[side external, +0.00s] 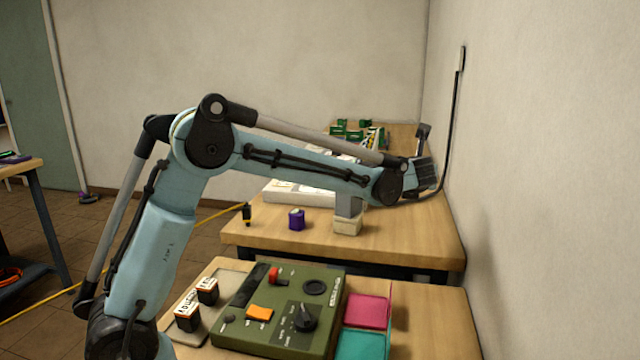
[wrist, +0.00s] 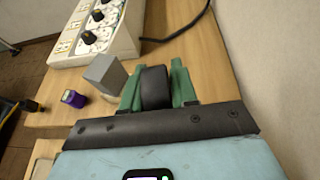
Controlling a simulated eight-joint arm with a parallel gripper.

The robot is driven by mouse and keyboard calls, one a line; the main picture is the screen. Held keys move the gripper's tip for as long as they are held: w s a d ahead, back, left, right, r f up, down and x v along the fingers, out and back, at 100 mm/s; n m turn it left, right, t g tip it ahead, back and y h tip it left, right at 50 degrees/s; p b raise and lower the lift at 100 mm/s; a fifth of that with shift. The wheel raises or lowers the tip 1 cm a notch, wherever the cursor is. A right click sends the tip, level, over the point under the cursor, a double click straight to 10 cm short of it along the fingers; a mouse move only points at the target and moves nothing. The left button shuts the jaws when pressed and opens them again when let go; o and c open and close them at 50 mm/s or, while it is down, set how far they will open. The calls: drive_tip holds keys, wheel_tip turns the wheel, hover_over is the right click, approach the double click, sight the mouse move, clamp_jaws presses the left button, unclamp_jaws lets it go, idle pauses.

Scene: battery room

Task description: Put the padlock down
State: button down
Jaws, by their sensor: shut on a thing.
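In the wrist view my gripper (wrist: 156,88) has its two green fingers shut on a dark, rounded thing, which I take to be the padlock (wrist: 155,87). Only its smooth black face shows; any shackle is hidden. In the wrist view the held thing appears over the wooden table (wrist: 210,72). I cannot tell its height or whether it touches the table. In the side view the end of my arm is over the right part of the far table (side external: 425,225), near the wall, and the fingers and padlock cannot be made out there.
A grey block (side external: 349,205) on a cream base (side external: 347,227) stands left of my gripper. A purple item (side external: 296,219) and a small black-and-yellow item (side external: 247,213) stand farther left. A white panel with knobs (wrist: 97,38) lies behind. A green control box (side external: 283,310) occupies the near table.

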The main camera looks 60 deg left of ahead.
drive_tip(key=s+a+n+g+y, duration=0.1)
drive_tip(key=s+a, duration=0.1)
drive_tip(key=a, duration=0.3)
drive_tip(key=s+a+n+g, duration=0.2)
drive_tip(key=a, duration=0.4)
drive_tip(key=s+a+n+g+y, duration=0.1)
drive_tip(key=s+a, duration=0.1)
drive_tip(key=a, duration=0.4)
drive_tip(key=shift+n+g+y, duration=0.3)
drive_tip(key=s+a+n+g, duration=0.4)
drive_tip(key=s+a, duration=0.5)
drive_tip(key=a, duration=0.3)
hover_over(263, 212)
drive_tip(key=shift+y, duration=0.3)
wheel_tip(263, 212, down, 12)
drive_tip(key=shift+d, duration=0.1)
drive_tip(key=shift+f, duration=2.05)
drive_tip(key=shift+f, duration=0.1)
drive_tip(key=c, duration=0.9)
unclamp_jaws()
